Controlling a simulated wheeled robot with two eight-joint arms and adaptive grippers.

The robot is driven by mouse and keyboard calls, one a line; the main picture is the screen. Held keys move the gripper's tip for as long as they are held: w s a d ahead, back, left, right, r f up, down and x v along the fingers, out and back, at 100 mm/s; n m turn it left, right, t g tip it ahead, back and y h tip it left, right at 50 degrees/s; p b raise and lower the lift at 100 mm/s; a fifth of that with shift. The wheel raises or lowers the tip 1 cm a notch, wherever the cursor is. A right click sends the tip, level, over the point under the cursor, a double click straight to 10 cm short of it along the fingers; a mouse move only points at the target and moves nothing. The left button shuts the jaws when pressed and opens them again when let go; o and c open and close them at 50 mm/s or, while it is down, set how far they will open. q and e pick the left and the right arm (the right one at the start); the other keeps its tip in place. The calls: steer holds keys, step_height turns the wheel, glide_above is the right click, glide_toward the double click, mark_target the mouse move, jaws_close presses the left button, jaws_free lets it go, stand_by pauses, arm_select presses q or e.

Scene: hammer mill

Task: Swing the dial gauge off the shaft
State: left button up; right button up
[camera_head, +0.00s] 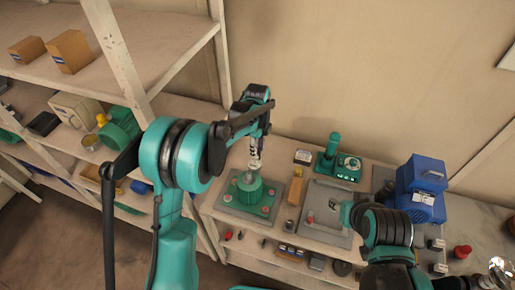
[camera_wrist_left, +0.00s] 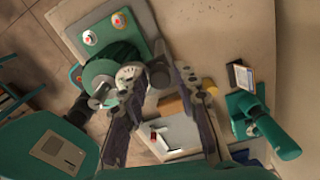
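A green round housing (camera_head: 250,188) with a pale upright part on top stands on a green plate at the left of the bench. In the left wrist view the housing (camera_wrist_left: 108,58) carries a pale round face (camera_wrist_left: 129,76), which may be the dial gauge; I cannot tell for sure. A grey shaft-like part (camera_wrist_left: 97,101) sits beside it. My left gripper (camera_head: 256,158) is above the housing. In the left wrist view its fingers (camera_wrist_left: 160,84) are apart, with the pale face close to one finger; contact is unclear. My right gripper (camera_head: 337,206) is over the grey tray, its fingers unclear.
A green stand (camera_head: 332,148) with a round pale dial-like disc stands at the back of the bench. A grey tray (camera_head: 316,232) and a wooden block (camera_head: 295,191) lie in the middle. A blue machine (camera_head: 420,188) stands right. Shelves (camera_head: 150,45) rise close on the left.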

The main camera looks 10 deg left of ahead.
arm_select(q)
jaws_close()
steer(key=n+b, duration=0.1)
steer(key=n, duration=0.2)
steer(key=n+b, duration=0.1)
steer(key=n, duration=0.3)
steer(key=shift+n, duration=0.3)
steer(key=n+b, duration=0.1)
steer(key=n, duration=0.4)
steer(key=shift+n+b, duration=0.4)
steer(key=shift+n, duration=2)
